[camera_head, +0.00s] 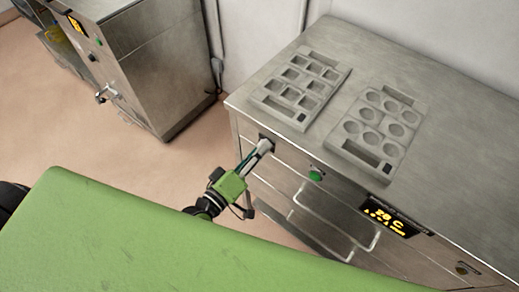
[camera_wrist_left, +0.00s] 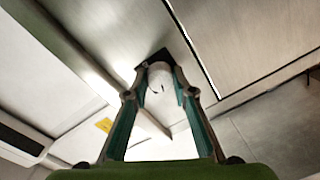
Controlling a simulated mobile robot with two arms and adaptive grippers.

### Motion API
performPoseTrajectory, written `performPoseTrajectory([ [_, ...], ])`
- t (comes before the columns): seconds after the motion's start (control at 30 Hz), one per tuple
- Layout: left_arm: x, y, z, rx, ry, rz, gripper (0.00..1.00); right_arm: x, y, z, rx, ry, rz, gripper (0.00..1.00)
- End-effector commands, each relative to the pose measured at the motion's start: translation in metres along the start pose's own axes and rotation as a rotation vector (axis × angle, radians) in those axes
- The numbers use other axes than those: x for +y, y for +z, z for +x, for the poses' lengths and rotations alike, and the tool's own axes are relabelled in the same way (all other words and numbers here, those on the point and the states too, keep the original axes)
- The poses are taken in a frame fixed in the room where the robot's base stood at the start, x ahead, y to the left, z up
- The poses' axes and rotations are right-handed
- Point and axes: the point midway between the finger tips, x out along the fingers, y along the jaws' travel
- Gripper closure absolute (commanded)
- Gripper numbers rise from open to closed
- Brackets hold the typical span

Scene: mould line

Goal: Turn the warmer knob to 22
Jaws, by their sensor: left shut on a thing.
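The warmer is a steel cabinet (camera_head: 300,165) on the right in the head view. Its knob is pale and rounded with a small dark mark, on a dark square plate at the left end of the front panel; it shows in the left wrist view (camera_wrist_left: 160,78). My left gripper (camera_head: 264,147) reaches up to that plate and is shut on the knob, one finger on each side. In the head view the fingers mostly hide the knob. The warmer's display (camera_head: 388,215) glows yellow and seems to read 28 C; the digits are small. My right gripper is not in view.
A green button (camera_head: 315,176) sits on the front panel, with bar handles (camera_head: 335,225) below. Two grey moulds, one with square cavities (camera_head: 272,107) and one with round cavities (camera_head: 408,151), lie on top. Another steel machine (camera_head: 165,65) stands at the upper left, with floor between.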

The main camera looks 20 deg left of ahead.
Motion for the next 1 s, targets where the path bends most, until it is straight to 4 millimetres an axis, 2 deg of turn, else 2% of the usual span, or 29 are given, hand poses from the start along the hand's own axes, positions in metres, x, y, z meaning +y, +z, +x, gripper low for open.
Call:
performPoseTrajectory([
  [0.23,0.001,-0.001,0.001,0.003,0.002,-0.002,0.97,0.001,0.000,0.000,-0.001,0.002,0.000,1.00],
  [0.27,0.001,-0.001,0.001,0.003,0.002,-0.002,0.73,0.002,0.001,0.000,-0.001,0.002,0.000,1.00],
  [0.3,0.001,-0.001,0.001,0.003,0.002,-0.002,0.63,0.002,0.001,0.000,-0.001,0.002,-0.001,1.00],
  [0.33,0.001,-0.001,0.001,0.002,0.002,-0.002,0.59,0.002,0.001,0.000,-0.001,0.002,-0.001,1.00],
  [0.73,0.000,0.000,-0.004,0.000,0.000,0.000,0.59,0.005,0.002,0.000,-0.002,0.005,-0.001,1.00],
  [0.87,-0.001,0.001,-0.022,-0.002,-0.002,0.001,0.59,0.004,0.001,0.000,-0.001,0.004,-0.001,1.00],
  [1.0,-0.002,0.001,-0.052,-0.004,-0.004,0.001,0.59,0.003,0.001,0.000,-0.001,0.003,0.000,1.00],
])
